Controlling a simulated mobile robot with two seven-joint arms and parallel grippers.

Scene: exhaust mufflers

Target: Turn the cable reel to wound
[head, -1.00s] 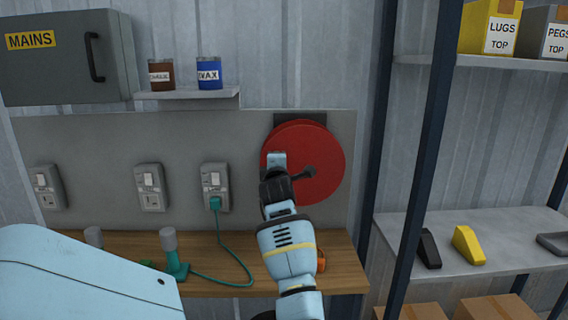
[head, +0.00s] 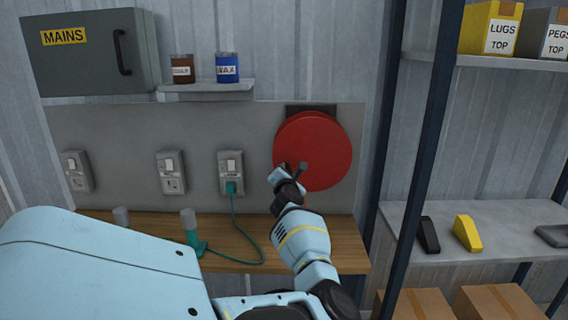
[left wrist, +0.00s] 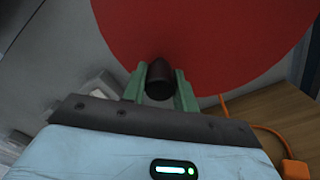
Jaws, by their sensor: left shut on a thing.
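The cable reel is a round red disc (head: 322,140) on the grey wall panel; its face also fills the top of the left wrist view (left wrist: 205,40). A dark crank handle (head: 302,168) stands out from the reel's lower left. My left gripper (head: 284,174) is at that lower left edge. In the left wrist view its green fingers (left wrist: 160,86) are shut on the dark handle grip (left wrist: 159,78), one finger on each side. The crank's base is partly hidden by my gripper. My right gripper is not in view.
A wooden bench (head: 235,236) runs below the panel. A green plug and cable (head: 231,188) hang from a socket left of the reel. A dark blue shelf post (head: 430,130) stands to the right. An orange cable (left wrist: 255,124) lies under the reel.

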